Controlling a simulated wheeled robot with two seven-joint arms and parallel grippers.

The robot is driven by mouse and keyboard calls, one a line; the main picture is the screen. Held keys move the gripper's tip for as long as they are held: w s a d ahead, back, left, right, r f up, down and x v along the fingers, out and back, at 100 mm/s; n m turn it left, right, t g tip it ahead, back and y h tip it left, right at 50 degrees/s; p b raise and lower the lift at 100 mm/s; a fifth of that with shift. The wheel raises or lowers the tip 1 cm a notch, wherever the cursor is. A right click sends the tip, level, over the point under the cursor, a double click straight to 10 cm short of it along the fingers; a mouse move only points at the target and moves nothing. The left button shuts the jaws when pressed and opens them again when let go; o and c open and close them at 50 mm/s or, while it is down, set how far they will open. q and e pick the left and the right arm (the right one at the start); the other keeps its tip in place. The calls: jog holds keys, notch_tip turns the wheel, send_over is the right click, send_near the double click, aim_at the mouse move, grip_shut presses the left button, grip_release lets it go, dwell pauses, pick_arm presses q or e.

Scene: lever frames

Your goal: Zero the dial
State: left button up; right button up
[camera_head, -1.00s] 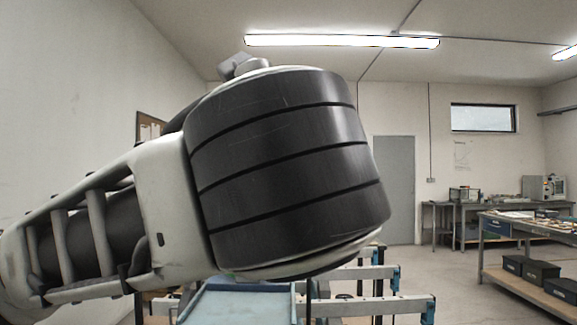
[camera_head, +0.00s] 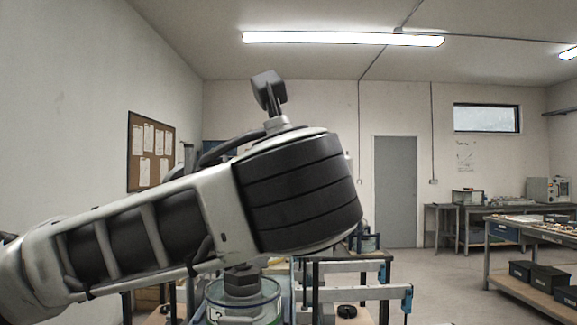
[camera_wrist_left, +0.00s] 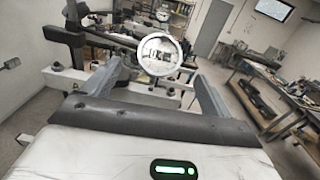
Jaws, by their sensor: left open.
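My left gripper (camera_wrist_left: 158,68) is open in the left wrist view, its two grey fingers spread wide. A round, pale-rimmed disc (camera_wrist_left: 160,37) with a dark block at its centre shows between and beyond the fingers. I take it for the dial, but its markings are too small to read. No contact with the fingers can be seen. In the head view my left arm crosses the middle and hides much behind it.
Pale bars with blue ends (camera_head: 370,291) and a black knob (camera_head: 347,311) lie right of the housing. A bench with bins (camera_head: 545,228) stands farther right, with open floor between. A cork board (camera_head: 151,150) hangs on the left wall.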

pick_arm(q)
jog(key=w+p, duration=0.2)
jog(key=w, duration=0.5)
jog(key=shift+w+a, duration=0.1)
jog(key=shift+w, duration=0.3)
jog(key=c, duration=1)
